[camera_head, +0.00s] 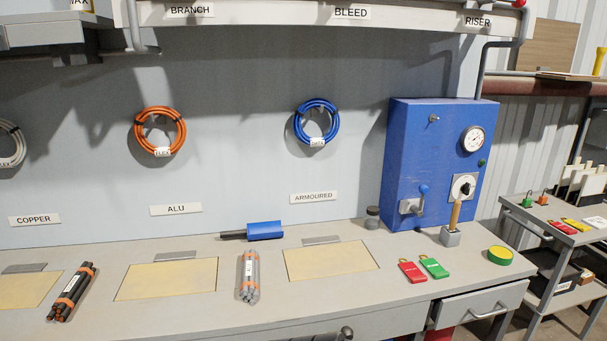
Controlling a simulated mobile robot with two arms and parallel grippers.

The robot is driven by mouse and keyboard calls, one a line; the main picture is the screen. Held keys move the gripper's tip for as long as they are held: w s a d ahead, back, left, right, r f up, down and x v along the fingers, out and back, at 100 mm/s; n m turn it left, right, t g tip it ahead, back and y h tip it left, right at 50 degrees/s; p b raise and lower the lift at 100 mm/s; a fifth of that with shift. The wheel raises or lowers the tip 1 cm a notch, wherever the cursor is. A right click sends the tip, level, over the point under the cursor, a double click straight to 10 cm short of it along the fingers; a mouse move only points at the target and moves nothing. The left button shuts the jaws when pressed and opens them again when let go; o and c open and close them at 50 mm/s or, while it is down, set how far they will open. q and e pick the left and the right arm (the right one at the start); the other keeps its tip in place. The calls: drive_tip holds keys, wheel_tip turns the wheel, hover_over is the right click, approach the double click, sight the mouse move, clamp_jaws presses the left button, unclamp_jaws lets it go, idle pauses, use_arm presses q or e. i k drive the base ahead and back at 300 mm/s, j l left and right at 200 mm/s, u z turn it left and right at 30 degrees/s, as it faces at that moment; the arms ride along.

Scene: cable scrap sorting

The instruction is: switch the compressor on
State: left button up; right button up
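A blue control cabinet (408,150) stands at the back right of the bench against the wall. Its right part carries a round pressure gauge (473,139) and, below it, a rotary switch (463,187) on a pale plate. A small green button or lamp (481,162) sits beside the gauge. A blue-handled lever (422,198) is on the lower front, and a small knob (434,118) is near the top. No label on the cabinet names a compressor. The switch's exact setting and the gauge reading are too small to tell. Neither of my grippers is in view.
Cable bundles (250,277) and a blue-handled tool (264,230) lie further left. A cart (557,240) stands at right.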

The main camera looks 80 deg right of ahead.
sight(465, 188)
drive_tip(key=z, duration=3.75)
drive_tip(key=i+j+z, duration=0.1)
drive_tip(key=i+j, duration=0.15)
drive_tip(key=i, duration=0.15)
drive_tip(key=i+j+z, duration=0.1)
drive_tip(key=i+j, duration=0.2)
drive_tip(key=i+l, duration=0.2)
drive_tip(key=l, duration=0.15)
drive_tip(key=i+l+u, duration=0.1)
drive_tip(key=l, duration=0.25)
drive_tip(key=i+l+u, duration=0.1)
drive_tip(key=i+l, duration=0.4)
drive_tip(key=l, duration=0.25)
drive_tip(key=i+l+u, duration=0.1)
drive_tip(key=l, duration=0.3)
drive_tip(key=i, duration=0.1)
